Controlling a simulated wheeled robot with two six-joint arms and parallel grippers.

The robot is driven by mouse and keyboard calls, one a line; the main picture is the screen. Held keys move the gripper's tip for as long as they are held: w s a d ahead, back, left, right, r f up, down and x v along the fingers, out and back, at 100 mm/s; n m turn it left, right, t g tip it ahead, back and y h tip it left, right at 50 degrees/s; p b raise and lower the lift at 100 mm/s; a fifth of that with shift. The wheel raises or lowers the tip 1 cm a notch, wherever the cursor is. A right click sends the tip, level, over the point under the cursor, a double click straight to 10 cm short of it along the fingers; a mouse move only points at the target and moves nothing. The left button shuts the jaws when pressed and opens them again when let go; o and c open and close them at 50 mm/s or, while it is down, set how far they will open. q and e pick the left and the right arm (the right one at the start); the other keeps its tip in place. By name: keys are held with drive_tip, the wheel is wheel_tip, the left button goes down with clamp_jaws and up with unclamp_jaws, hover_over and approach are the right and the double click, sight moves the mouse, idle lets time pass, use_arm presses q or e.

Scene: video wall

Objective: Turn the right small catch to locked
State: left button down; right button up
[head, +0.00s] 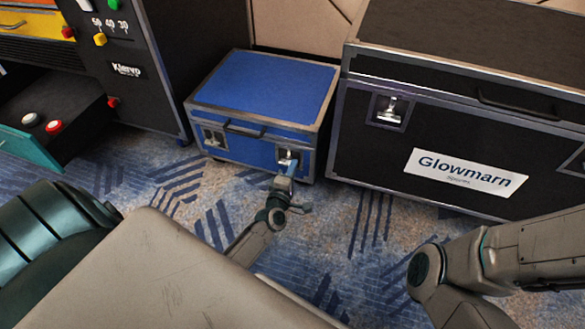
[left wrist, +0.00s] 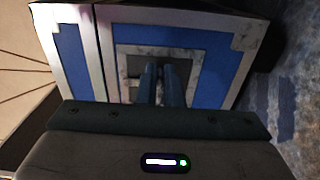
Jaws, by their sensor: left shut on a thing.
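The small blue case (head: 258,88) stands on the carpet with its lid down. Its right small catch (head: 284,154) sits in a metal plate at the right end of the front. My left gripper (head: 289,167) reaches up to this catch and is shut on it. In the left wrist view, the two fingers (left wrist: 160,72) are close together over the metal catch plate (left wrist: 131,65). They hide most of the catch, and I cannot tell its turn. The left small catch (head: 213,138) is at the other end of the case front. My right gripper is out of view.
A large black case (head: 380,149) with a Glowmarn label stands close to the right of the blue case. A black cabinet (head: 159,98) with buttons and an open drawer (head: 58,118) stands to the left. The patterned carpet (head: 335,240) in front is clear.

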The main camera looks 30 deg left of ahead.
use_arm(q)
drive_tip(key=c, duration=1.6)
unclamp_jaws()
drive_tip(key=p+v, duration=0.1)
drive_tip(key=v, duration=0.6)
drive_tip(key=shift+s+d+p, duration=0.1)
drive_tip(key=shift+s+p, duration=0.15)
drive_tip(key=shift+p, duration=0.1)
drive_tip(key=shift+f, duration=0.1)
